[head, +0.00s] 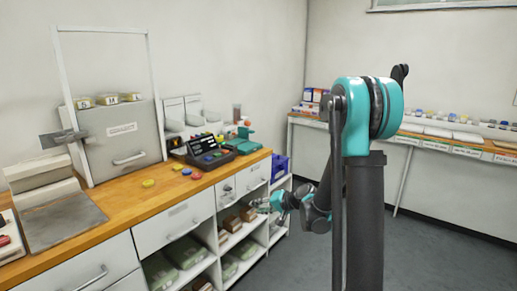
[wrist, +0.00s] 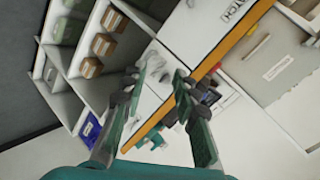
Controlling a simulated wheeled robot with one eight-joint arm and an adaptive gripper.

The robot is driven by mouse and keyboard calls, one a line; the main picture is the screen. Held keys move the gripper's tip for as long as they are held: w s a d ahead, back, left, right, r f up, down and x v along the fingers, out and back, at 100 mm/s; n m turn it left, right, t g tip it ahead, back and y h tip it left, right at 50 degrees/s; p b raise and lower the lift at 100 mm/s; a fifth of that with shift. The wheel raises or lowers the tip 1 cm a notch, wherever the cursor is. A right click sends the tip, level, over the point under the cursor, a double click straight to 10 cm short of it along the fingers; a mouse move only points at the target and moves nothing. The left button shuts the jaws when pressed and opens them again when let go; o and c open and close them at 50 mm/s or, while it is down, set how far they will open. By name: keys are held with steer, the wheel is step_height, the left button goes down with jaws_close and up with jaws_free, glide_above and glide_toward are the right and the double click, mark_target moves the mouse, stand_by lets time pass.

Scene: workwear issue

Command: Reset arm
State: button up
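My gripper (head: 268,203) hangs at the right end of the wooden counter (head: 163,192), in front of the open shelves, a little below the counter top. In the wrist view my gripper (wrist: 165,78) shows two teal and grey fingers with a gap between them and nothing held. My arm folds down from the tall teal joint at the middle right of the head view. Whether the fingers touch the shelf front cannot be told.
Open shelves (head: 228,241) with brown boxes sit under the counter; a blue crate (head: 280,167) stands beyond its end. A side table (head: 450,143) lines the back wall. Grey floor at right is clear.

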steer(key=s+d+f+n+g+h, duration=0.1)
steer(key=s+d+h, duration=0.2)
steer(key=s+d, duration=0.3)
steer(key=s+d+f+n+g+h, duration=0.1)
steer(key=s+d, duration=0.5)
steer(key=s, duration=0.7)
steer(key=s+d+f+g+h, duration=0.1)
steer(key=s+d+h, duration=0.4)
steer(key=s, duration=0.5)
steer(key=shift+d+f+n+h, duration=0.3)
steer(key=shift+d+f+n, duration=0.1)
steer(key=shift+d+f, duration=0.4)
steer(key=shift+d+r, duration=0.1)
